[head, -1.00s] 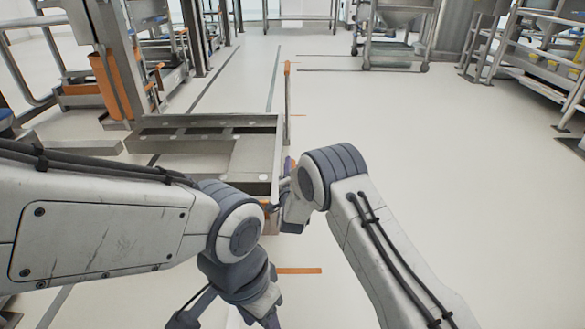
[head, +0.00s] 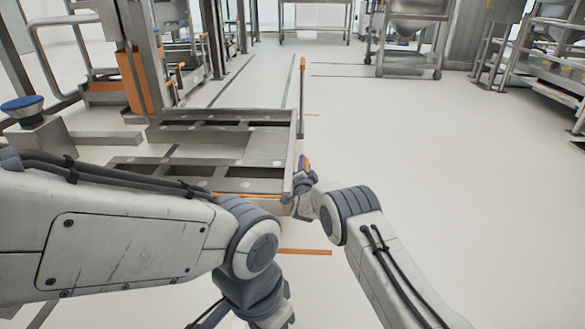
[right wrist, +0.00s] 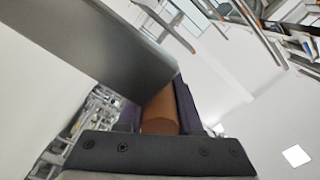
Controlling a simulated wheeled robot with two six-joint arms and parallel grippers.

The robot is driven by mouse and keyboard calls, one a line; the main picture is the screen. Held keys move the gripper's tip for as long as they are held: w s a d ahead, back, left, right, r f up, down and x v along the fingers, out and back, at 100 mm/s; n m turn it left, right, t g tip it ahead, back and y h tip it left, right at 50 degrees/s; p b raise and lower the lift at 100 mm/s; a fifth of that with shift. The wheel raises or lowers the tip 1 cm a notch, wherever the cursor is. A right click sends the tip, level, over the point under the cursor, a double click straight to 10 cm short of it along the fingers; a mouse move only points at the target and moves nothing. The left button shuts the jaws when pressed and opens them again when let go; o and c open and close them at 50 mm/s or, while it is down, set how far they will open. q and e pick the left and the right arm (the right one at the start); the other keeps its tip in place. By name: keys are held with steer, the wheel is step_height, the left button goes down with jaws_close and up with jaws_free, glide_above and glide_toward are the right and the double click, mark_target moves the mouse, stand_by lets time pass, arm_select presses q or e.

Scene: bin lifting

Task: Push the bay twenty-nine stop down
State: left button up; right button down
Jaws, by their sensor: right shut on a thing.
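A low metal bay frame (head: 225,148) lies on the floor, with an orange strip along its near edge. An orange-brown grip (head: 305,163) at its right side is the likely stop; no bay number is readable. My right gripper (head: 303,181) is at the frame's near right corner. In the right wrist view it is shut on the orange-brown grip (right wrist: 160,112), beside a grey metal plate (right wrist: 90,45). The grip's lower end is hidden. My left gripper (head: 205,316) shows only partly at the bottom edge, so its jaws cannot be judged.
An upright post with an orange tip (head: 302,66) stands at the frame's far right corner. A blue-topped button stand (head: 38,122) and a metal column (head: 137,60) are at left. A wheeled hopper (head: 408,45) stands far back. The floor (head: 450,170) at right is clear.

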arm_select(q)
steer(key=shift+s+a+f, duration=0.1)
steer(key=shift+s+a, duration=0.25)
arm_select(e)
steer(key=shift+s+a+f, duration=0.1)
steer(key=shift+a+f, duration=0.1)
steer(key=shift+f, duration=0.15)
steer(key=c, duration=0.6)
jaws_free()
steer(key=shift+d, duration=0.2)
steer(key=shift+r, duration=0.1)
steer(key=shift+s+r+p, duration=0.15)
steer(key=shift+s+p, duration=0.2)
steer(key=shift+p, duration=0.15)
arm_select(q)
step_height(320, 180, up, 8)
steer(key=p, duration=0.7)
arm_select(e)
steer(key=s, duration=0.9)
steer(key=shift+s+d+f, duration=0.1)
steer(key=shift+s+f, duration=0.1)
steer(key=shift+s, duration=0.2)
steer(key=shift+r, duration=0.1)
